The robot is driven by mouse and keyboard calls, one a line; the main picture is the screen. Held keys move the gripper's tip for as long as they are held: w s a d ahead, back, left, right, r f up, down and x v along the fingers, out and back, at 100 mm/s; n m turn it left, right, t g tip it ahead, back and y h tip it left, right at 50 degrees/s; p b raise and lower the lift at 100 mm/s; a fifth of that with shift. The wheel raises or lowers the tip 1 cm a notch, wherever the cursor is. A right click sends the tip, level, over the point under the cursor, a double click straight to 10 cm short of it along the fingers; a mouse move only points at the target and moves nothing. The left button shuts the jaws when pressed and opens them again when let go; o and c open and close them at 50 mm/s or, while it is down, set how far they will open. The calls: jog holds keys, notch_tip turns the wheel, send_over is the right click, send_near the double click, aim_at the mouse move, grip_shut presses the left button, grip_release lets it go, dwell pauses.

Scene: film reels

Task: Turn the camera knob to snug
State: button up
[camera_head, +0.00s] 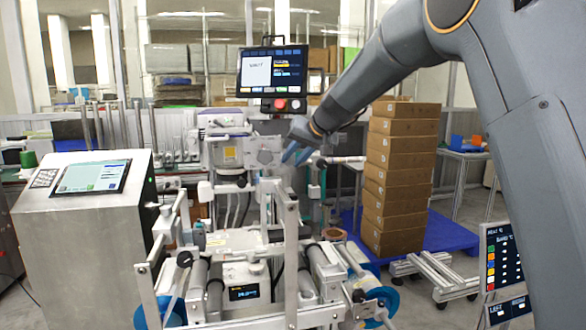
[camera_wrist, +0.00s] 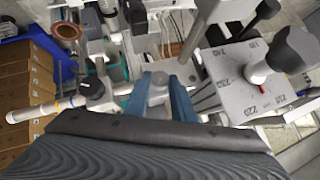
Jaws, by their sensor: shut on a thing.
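My gripper (camera_wrist: 166,92) has two blue fingers, shut on a small grey round knob (camera_wrist: 159,88), which I take to be the camera knob. The fingers are on either side of it, and its lower part is hidden. In the head view my gripper (camera_head: 297,153) reaches in from the right to the upper part of the machine, beside a grey plate (camera_head: 262,152). The knob is too small to make out there. I cannot tell how far the knob is turned.
In the wrist view a numbered plate (camera_wrist: 238,88) with a red mark and a black-ended handle (camera_wrist: 293,50) stands close right of my fingers. A white rod (camera_wrist: 40,108) lies left. In the head view a monitor (camera_head: 273,72) hangs above, and stacked boxes (camera_head: 400,180) stand right.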

jog(key=shift+d+f, duration=0.1)
dwell(0.4)
jog(key=o, duration=1.1)
jog(key=shift+c, duration=0.2)
jog(key=b+v, duration=0.2)
jog(key=v, duration=0.6)
jog(key=shift+f, duration=0.1)
